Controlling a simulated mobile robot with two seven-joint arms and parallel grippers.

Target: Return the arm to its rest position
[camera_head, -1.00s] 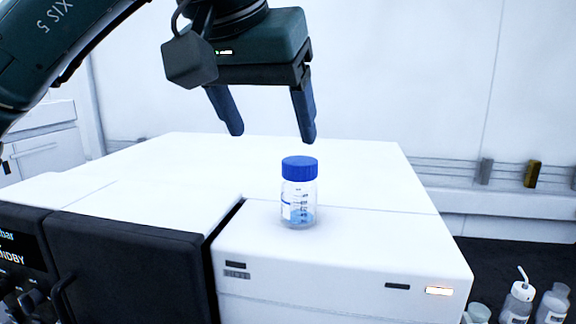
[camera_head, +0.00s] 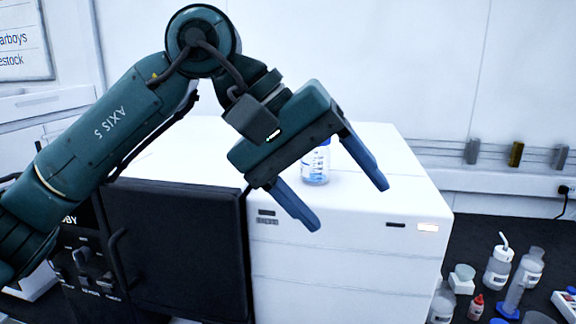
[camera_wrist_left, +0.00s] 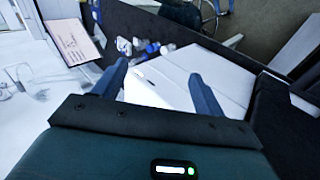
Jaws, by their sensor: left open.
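My left gripper (camera_head: 338,205) is open and empty in the head view. Its two blue fingers point down and to the right, in front of the white instrument stack. My left arm comes in from the left and bends at the top. A clear bottle (camera_head: 316,168) with blue markings stands upright on top of the stack, behind the gripper. Its cap is mostly hidden by the gripper. In the left wrist view, the open fingers (camera_wrist_left: 158,92) show with nothing between them. My right gripper is not in view.
The white instrument (camera_head: 345,262) stands beside a unit with a dark door (camera_head: 175,250). Wash bottles (camera_head: 498,266) and small containers, including a red one (camera_head: 475,307), stand on the dark bench at the right. A grey rail (camera_head: 440,150) runs along the back wall.

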